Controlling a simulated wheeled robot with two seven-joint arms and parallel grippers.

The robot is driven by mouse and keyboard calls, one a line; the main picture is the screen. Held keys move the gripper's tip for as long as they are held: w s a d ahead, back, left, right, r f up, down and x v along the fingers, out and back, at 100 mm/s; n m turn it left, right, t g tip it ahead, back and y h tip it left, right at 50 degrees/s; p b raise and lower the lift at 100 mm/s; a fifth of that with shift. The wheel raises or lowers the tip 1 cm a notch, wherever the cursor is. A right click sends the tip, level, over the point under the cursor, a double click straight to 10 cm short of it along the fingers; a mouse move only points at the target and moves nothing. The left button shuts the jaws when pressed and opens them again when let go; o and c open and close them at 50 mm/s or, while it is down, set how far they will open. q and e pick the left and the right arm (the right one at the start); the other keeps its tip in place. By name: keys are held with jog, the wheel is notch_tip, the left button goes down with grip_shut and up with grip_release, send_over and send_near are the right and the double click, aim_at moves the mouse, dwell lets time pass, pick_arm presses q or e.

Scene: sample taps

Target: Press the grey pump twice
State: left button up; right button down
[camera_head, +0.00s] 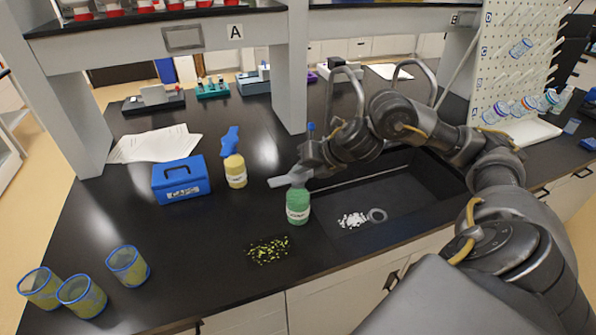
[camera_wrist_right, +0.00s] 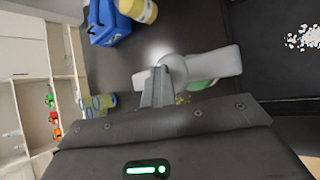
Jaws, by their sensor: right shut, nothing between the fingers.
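The grey pump (camera_head: 283,181) tops an upright green bottle (camera_head: 298,208) on the black bench, just left of the sink. In the right wrist view the grey pump (camera_wrist_right: 212,66) hides most of the green bottle (camera_wrist_right: 201,84). My right gripper (camera_head: 304,170) is shut and empty, right at the pump head from above. In the right wrist view its fingertips (camera_wrist_right: 156,76) overlap the pump's near end; I cannot tell whether they touch it. My left gripper is not in view.
A yellow bottle with a blue pump (camera_head: 236,172) and a blue box (camera_head: 181,181) stand to the left. Several yellowish cups (camera_head: 127,266) stand at the front left. Yellow-green bits (camera_head: 268,250) lie before the green bottle. The sink (camera_head: 400,190) is at right.

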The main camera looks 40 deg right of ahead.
aim_at(302, 176)
jog(key=shift+r+p, duration=1.2)
jog(key=shift+r, duration=0.1)
notch_tip(302, 176, up, 5)
jog(key=p, duration=0.4)
jog(key=shift+p, duration=0.3)
